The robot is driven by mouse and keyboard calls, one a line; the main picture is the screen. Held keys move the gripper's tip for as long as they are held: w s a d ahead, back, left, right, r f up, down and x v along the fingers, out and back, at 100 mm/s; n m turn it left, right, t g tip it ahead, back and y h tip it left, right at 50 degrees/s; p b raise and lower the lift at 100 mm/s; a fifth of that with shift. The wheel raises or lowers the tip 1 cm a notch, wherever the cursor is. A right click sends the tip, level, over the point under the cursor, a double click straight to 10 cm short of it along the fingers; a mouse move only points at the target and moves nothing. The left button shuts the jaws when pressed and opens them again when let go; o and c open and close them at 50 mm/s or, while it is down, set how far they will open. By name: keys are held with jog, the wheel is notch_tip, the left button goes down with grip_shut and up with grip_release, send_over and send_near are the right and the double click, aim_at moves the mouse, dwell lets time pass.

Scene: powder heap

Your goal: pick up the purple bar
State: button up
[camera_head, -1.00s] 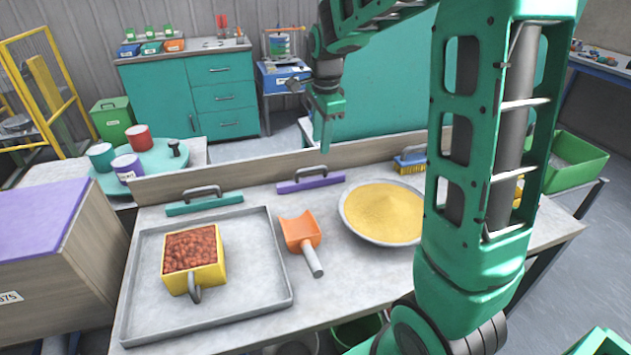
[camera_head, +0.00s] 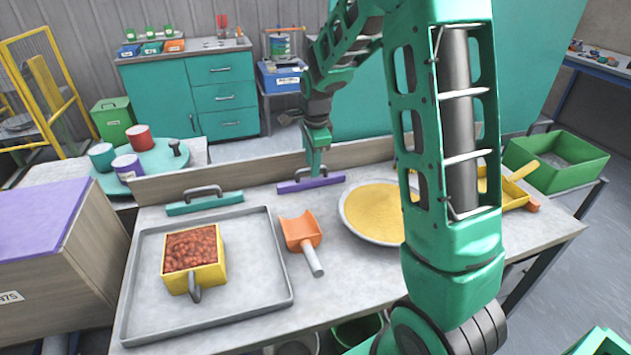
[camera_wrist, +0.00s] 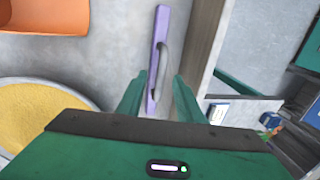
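The purple bar (camera_head: 331,180) lies on the workbench near its back board, with a grey arched handle on top. In the wrist view the purple bar (camera_wrist: 159,24) runs up the picture, its grey handle (camera_wrist: 163,62) facing me. My gripper (camera_head: 316,170) points down right over the bar's handle in the head view. In the wrist view my gripper (camera_wrist: 158,84) has its two green fingers apart, one on each side of the handle's lower end, with nothing held. I cannot tell whether the fingertips reach down around the handle.
A teal bar (camera_head: 205,206) with a handle lies to the left. An orange scoop (camera_head: 300,232), a grey tray (camera_head: 260,290) and a bowl of yellow powder (camera_head: 372,209) are in front. The back board (camera_head: 240,176) stands close behind the bar.

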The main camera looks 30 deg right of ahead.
jog(key=shift+w+f, duration=0.15)
jog(key=shift+f, duration=0.55)
grip_shut()
